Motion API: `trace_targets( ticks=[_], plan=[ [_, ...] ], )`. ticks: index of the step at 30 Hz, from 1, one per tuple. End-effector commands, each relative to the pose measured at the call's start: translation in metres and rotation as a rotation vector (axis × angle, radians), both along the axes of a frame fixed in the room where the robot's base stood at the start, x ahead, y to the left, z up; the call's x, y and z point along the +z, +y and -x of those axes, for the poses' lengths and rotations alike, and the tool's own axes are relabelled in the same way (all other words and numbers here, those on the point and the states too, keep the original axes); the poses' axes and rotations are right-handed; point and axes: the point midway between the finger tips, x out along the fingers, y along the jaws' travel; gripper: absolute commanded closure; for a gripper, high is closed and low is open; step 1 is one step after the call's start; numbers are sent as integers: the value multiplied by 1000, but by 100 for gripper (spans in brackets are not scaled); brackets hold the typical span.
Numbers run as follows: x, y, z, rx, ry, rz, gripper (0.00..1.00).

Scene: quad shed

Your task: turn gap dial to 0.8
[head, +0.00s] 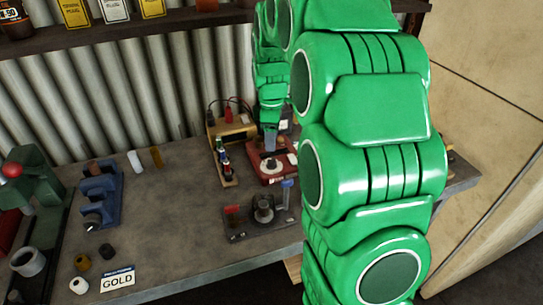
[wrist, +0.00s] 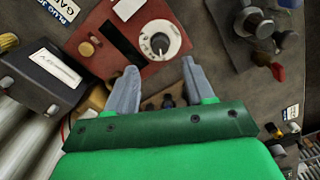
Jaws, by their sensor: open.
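The gap dial looks to be the round white dial with a dark centre knob (wrist: 160,42) on a red box (wrist: 103,45) in the wrist view. Its markings are too small to read. In the head view the red box (head: 282,174) stands on the bench with the white dial (head: 271,166) on top. My gripper (wrist: 160,68) is open, with its two grey fingers apart and nothing between them. The fingertips point toward the dial and appear just short of it in the picture; I cannot tell the height between them. In the head view my green arm hides part of the bench.
A dark labelled box (wrist: 44,78) stands beside the red box. A dark plate with a round knob (head: 263,209) and a red piece lies in front. The bench (head: 170,225) is clear between.

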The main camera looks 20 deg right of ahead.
Motion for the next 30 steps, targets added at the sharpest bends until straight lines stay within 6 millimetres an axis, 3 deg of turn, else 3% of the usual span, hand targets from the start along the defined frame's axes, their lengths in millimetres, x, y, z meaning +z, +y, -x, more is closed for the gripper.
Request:
trace_targets(
  ticks=[5,18,29,30],
  plan=[
    [-12,0,1,-1,2,0,47],
    [-68,0,1,-3,1,0,47],
    [-75,0,0,-3,-1,0,47],
    [-75,0,0,-3,-1,0,53]
  ],
)
